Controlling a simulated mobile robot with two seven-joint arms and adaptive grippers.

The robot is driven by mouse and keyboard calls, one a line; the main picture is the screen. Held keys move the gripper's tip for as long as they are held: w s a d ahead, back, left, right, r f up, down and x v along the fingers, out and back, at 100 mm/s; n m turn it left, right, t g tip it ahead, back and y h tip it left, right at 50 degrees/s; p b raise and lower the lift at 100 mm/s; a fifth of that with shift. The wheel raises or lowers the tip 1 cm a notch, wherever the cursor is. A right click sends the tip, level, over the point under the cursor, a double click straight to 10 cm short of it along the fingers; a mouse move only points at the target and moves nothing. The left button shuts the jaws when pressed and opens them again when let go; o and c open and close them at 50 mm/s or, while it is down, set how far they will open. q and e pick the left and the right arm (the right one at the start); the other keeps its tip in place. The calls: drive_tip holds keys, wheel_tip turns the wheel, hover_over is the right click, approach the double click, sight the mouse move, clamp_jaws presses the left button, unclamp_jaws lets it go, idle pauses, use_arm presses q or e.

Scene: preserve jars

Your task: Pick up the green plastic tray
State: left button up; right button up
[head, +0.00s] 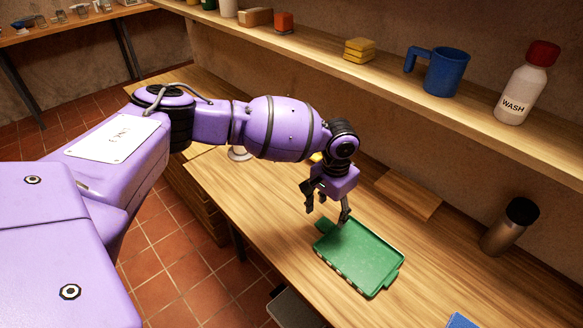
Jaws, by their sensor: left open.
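The green plastic tray (365,262) lies flat on the wooden counter, with a handle tab at each end. My left gripper (327,212) is open and points down above the tray's far left end. One finger overlaps the tray's edge in the picture; I cannot tell whether it touches. Nothing shows between the fingers. My right gripper is not in view.
A shelf above holds a blue mug (445,72), yellow sponges (359,50) and a wash bottle (525,85). A blue item (461,321) lies at the bottom edge.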

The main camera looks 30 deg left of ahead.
sight(325, 224)
use_arm(q)
drive_tip(key=f, duration=0.6)
drive_tip(key=shift+w+a, duration=0.25)
drive_tip(key=shift+a, duration=0.05)
drive_tip(key=c, duration=1.5)
